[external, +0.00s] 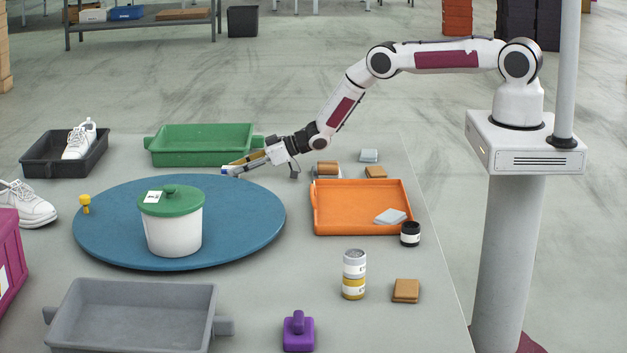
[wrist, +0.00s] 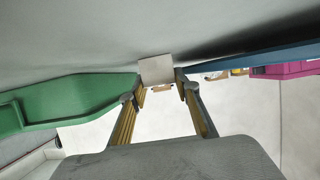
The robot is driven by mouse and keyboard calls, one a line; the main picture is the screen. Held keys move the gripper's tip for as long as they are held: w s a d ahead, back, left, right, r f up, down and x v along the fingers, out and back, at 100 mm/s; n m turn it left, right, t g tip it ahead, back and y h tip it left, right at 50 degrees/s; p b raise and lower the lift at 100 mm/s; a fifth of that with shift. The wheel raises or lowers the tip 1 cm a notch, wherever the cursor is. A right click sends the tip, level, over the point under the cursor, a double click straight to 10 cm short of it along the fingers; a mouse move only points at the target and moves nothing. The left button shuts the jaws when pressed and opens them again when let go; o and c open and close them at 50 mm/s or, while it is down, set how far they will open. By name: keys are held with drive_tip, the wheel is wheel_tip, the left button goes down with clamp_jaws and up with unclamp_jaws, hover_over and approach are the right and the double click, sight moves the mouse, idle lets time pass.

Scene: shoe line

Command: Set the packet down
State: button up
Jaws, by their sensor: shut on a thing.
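My gripper (external: 240,166) is shut on a small pale packet. The packet (wrist: 157,70) shows between the fingertips (wrist: 158,90) in the wrist view, as a plain light square. In the external view only a bit of it shows at the tips. My gripper reaches left, low, between the green tray (external: 205,135) and the far right edge of the blue round table (external: 255,230). I cannot tell whether the packet touches the surface below.
A white tub with a green lid (external: 172,235) and a yellow piece (external: 85,204) stand on the blue round table. A dark tray (external: 40,165) holds a white shoe. A grey tray (external: 130,325), stacked jars (external: 354,274) and a purple piece (external: 298,333) stand nearer.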

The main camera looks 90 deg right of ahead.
drive_tip(key=shift+r, duration=0.15)
wheel_tip(320, 180, up, 10)
idle(0.8)
idle(0.9)
